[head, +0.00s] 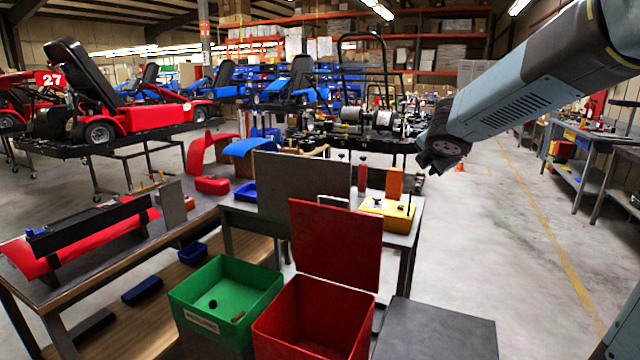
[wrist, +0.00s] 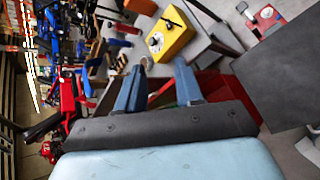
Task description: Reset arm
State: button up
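My arm reaches in from the upper right of the head view, raised over the floor right of the workbench. The gripper fingers cannot be made out there. In the wrist view my gripper (wrist: 163,70) shows two blue fingers standing apart, with no held object visible between them. Beyond the fingertips are the grey bench top and a yellow box (wrist: 170,38) with a round dial. The yellow box also sits at the bench's right end in the head view (head: 388,214).
A green bin (head: 225,291) and a red bin (head: 312,322) with a raised red lid (head: 336,243) stand in front of the bench. A dark grey surface (head: 437,332) is right of them. Karts stand at the left. The floor at right is open, with a side bench (head: 577,150) beyond.

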jog(key=s+d+m+g, duration=0.2)
jog(key=s+m, duration=0.5)
jog(key=s, duration=0.1)
jog(key=s+d+m+g, duration=0.1)
jog(key=s+d+m, duration=0.1)
jog(key=s+m, duration=0.6)
jog(key=s+a+f+m+g+y, duration=0.1)
jog(key=s+a+m, duration=0.2)
jog(key=s, duration=0.5)
jog(key=s+a+f+m+g+y, duration=0.1)
jog(key=s+a+m, duration=0.3)
jog(key=s, duration=0.4)
jog(key=shift+a+f+m, duration=0.15)
jog(key=shift+f+m, duration=0.55)
jog(key=shift+f, duration=0.1)
